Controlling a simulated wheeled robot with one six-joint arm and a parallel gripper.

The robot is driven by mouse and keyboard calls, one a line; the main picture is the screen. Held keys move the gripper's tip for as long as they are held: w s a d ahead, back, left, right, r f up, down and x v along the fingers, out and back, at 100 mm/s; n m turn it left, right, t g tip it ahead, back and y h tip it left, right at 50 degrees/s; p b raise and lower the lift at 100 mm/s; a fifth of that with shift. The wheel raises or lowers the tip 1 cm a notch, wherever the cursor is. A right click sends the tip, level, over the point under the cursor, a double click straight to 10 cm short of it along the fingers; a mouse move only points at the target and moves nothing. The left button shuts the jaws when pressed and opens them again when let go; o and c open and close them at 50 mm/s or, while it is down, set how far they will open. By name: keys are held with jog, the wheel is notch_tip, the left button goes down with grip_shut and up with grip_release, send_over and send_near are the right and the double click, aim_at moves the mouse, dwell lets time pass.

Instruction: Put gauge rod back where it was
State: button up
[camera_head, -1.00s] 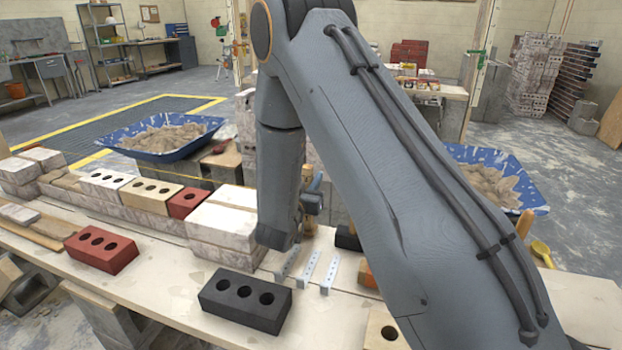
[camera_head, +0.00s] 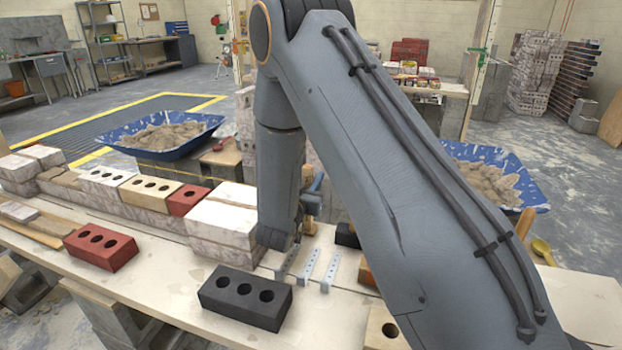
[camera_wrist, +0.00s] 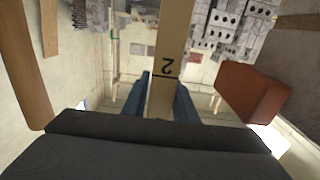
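The gauge rod (camera_wrist: 170,45) is a pale wooden strip with a black line and the number 2. In the wrist view it runs from the top edge down between the two blue fingers of my gripper (camera_wrist: 164,100). The fingers lie against both sides of the rod, so my gripper looks shut on it. The dark body of my gripper hides the rod's near end. In the head view my gripper (camera_head: 312,190) is mostly hidden behind my arm, above the bench beside the pale block stack, and little of the rod can be made out.
The bench (camera_head: 160,290) carries a black brick (camera_head: 245,297), a red brick (camera_head: 100,248), a pale block stack (camera_head: 225,222) and several perforated grey strips (camera_head: 308,267). Blue mortar tubs stand behind, one left (camera_head: 170,135) and one right (camera_head: 490,180). A red brick (camera_wrist: 252,92) shows beside my gripper.

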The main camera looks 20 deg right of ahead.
jog(key=o, duration=0.3)
